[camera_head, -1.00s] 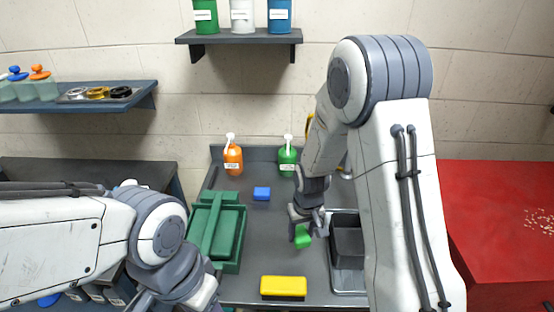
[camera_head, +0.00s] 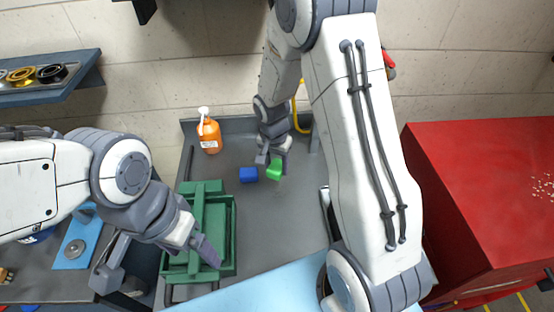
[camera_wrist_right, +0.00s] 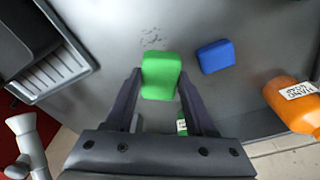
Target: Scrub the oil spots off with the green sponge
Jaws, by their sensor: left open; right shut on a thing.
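My right gripper (camera_head: 271,160) is shut on the green sponge (camera_head: 275,172), over the back part of the grey worktop beside a blue block. In the right wrist view the green sponge (camera_wrist_right: 160,75) sits between the fingers of the right gripper (camera_wrist_right: 160,88). Dark specks, likely oil spots (camera_wrist_right: 153,40), lie on the worktop just beyond the sponge there. I cannot tell whether the sponge touches the worktop. My left gripper (camera_head: 160,262) is open and empty, its fingers spread near the green tray's left and front parts.
The blue block (camera_head: 249,175) lies left of the sponge. An orange bottle (camera_head: 209,136) stands at the back. The green tray (camera_head: 228,215) is at left. A red table (camera_head: 470,190) with pale specks (camera_head: 542,187) stands right. A dark bin (camera_wrist_right: 25,35) shows in the wrist view.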

